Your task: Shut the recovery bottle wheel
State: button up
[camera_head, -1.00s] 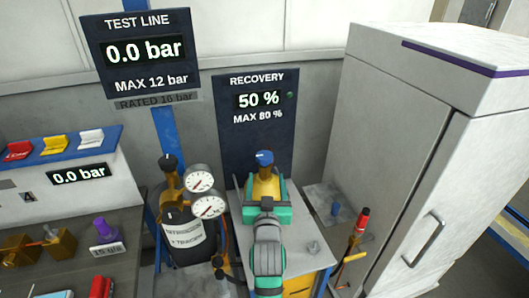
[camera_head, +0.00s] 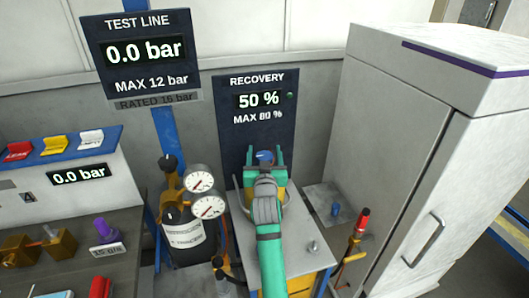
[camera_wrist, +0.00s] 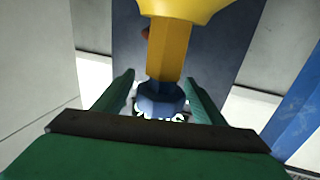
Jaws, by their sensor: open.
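The blue recovery bottle wheel (camera_head: 264,157) sits below the recovery display, partly hidden by my gripper. In the wrist view, the blue wheel (camera_wrist: 163,98) shows at the end of the yellow bottle neck (camera_wrist: 166,50). My gripper (camera_head: 265,153) is open, with one green finger on each side of the wheel. The wrist view also shows the open fingers (camera_wrist: 160,92) flanking it, with a gap on both sides; I cannot see contact. The bottle's body is mostly hidden behind my arm.
The recovery display (camera_head: 258,100) reads 50 %, max 80 %. A dark cylinder with two gauges (camera_head: 203,190) stands close on the left. A red-handled tool (camera_head: 360,225) and a tall grey cabinet (camera_head: 400,130) are on the right.

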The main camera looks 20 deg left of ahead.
jog(key=shift+w+a, duration=0.1)
jog(key=shift+w, duration=0.15)
jog(key=c, duration=1.1)
jog(key=shift+o, duration=0.2)
